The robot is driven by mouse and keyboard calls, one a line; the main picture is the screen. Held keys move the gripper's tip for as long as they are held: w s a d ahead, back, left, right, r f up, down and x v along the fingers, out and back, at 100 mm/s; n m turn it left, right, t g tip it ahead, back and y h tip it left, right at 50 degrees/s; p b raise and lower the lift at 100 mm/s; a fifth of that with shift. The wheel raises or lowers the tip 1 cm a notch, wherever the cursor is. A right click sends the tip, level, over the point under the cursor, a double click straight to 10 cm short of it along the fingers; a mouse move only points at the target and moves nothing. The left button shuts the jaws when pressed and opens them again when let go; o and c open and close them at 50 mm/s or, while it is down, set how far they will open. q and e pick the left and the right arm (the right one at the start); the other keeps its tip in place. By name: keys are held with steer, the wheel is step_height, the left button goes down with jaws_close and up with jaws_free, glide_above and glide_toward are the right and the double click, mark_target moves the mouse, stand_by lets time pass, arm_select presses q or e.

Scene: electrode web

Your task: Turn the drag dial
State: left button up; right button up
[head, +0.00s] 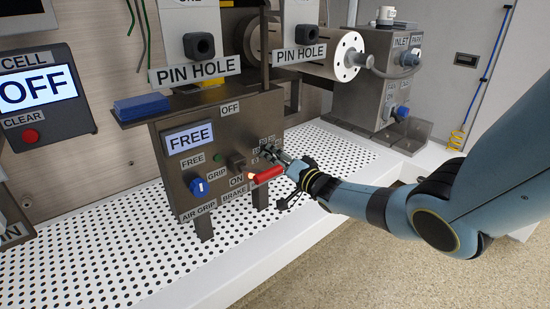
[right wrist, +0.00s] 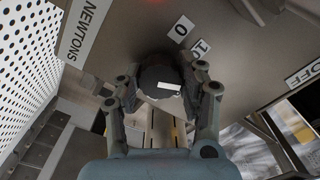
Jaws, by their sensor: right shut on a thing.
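The drag dial (right wrist: 160,80) is a dark round knob with a white pointer mark, on a grey panel face in the right wrist view. Labels "0" (right wrist: 181,29), "10" and "NEWTONS" (right wrist: 83,32) are around it. My right gripper (right wrist: 162,92) has its fingers on either side of the dial and is shut on it. In the head view my right gripper (head: 272,157) is against the right part of the control box (head: 225,120) front and largely hides the dial. My left gripper is not in view.
A red handle (head: 268,174) sticks out just below my right gripper, close to it. The blue AIR GRIP knob (head: 198,187) and a dark BRAKE switch (head: 237,165) are to the left. The FREE display (head: 189,138) is lit. White perforated bench (head: 130,240) lies in front.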

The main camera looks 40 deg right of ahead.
steer(key=shift+f+m, duration=0.1)
steer(key=shift+m, duration=0.4)
steer(key=o, duration=1.1)
steer(key=shift+o, duration=0.2)
steer(key=s+d, duration=0.1)
steer(key=s, duration=1.1)
